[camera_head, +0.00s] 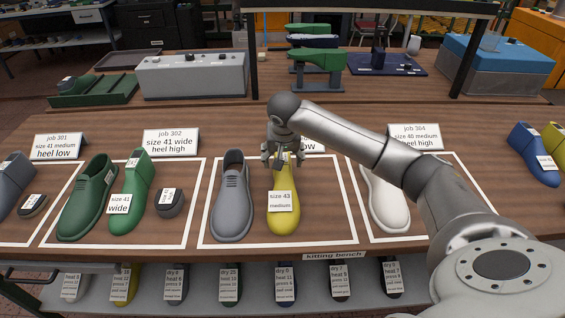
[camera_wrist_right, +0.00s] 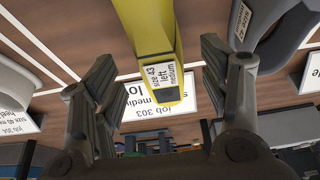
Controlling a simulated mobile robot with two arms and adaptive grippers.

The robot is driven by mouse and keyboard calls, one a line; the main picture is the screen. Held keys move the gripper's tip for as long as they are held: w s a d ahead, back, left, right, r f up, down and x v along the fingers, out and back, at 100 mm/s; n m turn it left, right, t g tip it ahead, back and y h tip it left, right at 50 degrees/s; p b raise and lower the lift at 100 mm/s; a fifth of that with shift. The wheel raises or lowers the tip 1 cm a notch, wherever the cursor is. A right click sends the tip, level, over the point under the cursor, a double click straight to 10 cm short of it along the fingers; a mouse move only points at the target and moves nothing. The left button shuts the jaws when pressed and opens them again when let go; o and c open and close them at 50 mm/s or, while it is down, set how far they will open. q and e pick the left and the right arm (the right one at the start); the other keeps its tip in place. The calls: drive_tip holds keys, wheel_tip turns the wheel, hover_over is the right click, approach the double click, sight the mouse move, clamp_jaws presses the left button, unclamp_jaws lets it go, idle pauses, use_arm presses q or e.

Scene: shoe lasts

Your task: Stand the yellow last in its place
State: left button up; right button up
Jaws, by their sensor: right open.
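The yellow last (camera_head: 284,215) rests in the white-outlined space behind the kitting bench's front edge, beside a grey shoe (camera_head: 232,200). Its toe points toward the front edge, and a label on it reads size 43 medium. My right gripper (camera_head: 279,158) is at its heel end. In the right wrist view the yellow last (camera_wrist_right: 148,30) shows between the two spread fingers of my right gripper (camera_wrist_right: 158,75), with visible gaps on both sides. The job 303 sign (camera_wrist_right: 147,103) lies beyond it. My left gripper is not in view.
Left of this space are a green shoe (camera_head: 88,198), a green last (camera_head: 130,195) and a dark heel piece (camera_head: 169,202). Right of it a white shoe (camera_head: 388,200) stands partly behind my right arm. A blue last (camera_head: 533,152) is at the far right. Open bench surface surrounds the signs.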

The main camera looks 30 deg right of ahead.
drive_tip(key=b+v, duration=0.1)
drive_tip(key=v, duration=0.7)
drive_tip(key=shift+s+a+r, duration=0.15)
drive_tip(key=shift+r, duration=0.15)
drive_tip(key=shift+r, duration=0.1)
wheel_tip(320, 180, up, 4)
drive_tip(key=p, duration=0.3)
hover_over(283, 175)
drive_tip(key=shift+s+r, duration=0.1)
drive_tip(key=shift+r, duration=0.05)
